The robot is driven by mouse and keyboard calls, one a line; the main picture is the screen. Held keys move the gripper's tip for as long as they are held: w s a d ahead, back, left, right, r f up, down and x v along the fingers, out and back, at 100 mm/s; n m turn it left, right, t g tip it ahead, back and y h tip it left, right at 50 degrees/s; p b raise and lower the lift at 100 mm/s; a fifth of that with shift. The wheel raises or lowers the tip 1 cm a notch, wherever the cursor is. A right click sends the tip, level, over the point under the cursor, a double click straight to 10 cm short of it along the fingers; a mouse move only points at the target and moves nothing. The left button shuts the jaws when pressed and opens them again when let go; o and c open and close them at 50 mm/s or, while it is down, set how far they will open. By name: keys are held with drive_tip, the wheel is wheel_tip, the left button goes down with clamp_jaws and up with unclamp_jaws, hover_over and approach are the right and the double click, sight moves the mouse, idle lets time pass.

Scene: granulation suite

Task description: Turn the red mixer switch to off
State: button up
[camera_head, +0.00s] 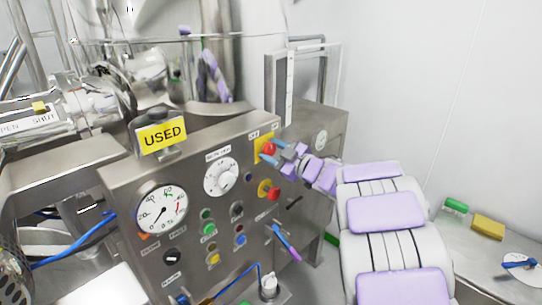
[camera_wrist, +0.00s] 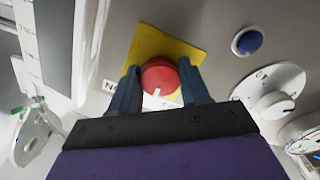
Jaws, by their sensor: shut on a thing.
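The red mixer switch (camera_head: 269,149) is a round knob on a yellow plate (camera_head: 259,141) at the upper right of the steel control panel. In the wrist view, the red switch (camera_wrist: 159,76) sits between my two blue-grey fingers, with a white pointer mark on its lower part. The yellow plate (camera_wrist: 165,42) lies behind it, tilted in the picture. My gripper (camera_wrist: 160,88) is shut on the switch, one finger at each side. In the head view my gripper (camera_head: 276,151) reaches it from the right. The lettering by the plate is partly hidden.
A white dial (camera_head: 221,177) and a round gauge (camera_head: 162,209) are left on the panel (camera_head: 130,190). A blue button (camera_wrist: 247,41) is near my fingers. A yellow "USED" sign (camera_head: 162,136) stands above.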

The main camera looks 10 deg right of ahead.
drive_tip(key=n+b, duration=0.2)
drive_tip(key=n, duration=0.2)
drive_tip(key=shift+f, duration=0.2)
drive_tip(key=shift+s+n+b, duration=0.1)
drive_tip(key=shift+n+b, duration=0.95)
drive_tip(key=shift+n, duration=0.55)
drive_tip(key=o, duration=1.1)
drive_tip(key=shift+r, duration=0.1)
drive_tip(key=shift+c, duration=0.2)
drive_tip(key=shift+s, duration=0.1)
drive_tip(key=p+v, duration=0.3)
drive_tip(key=v, duration=1.4)
drive_tip(key=shift+d, duration=0.1)
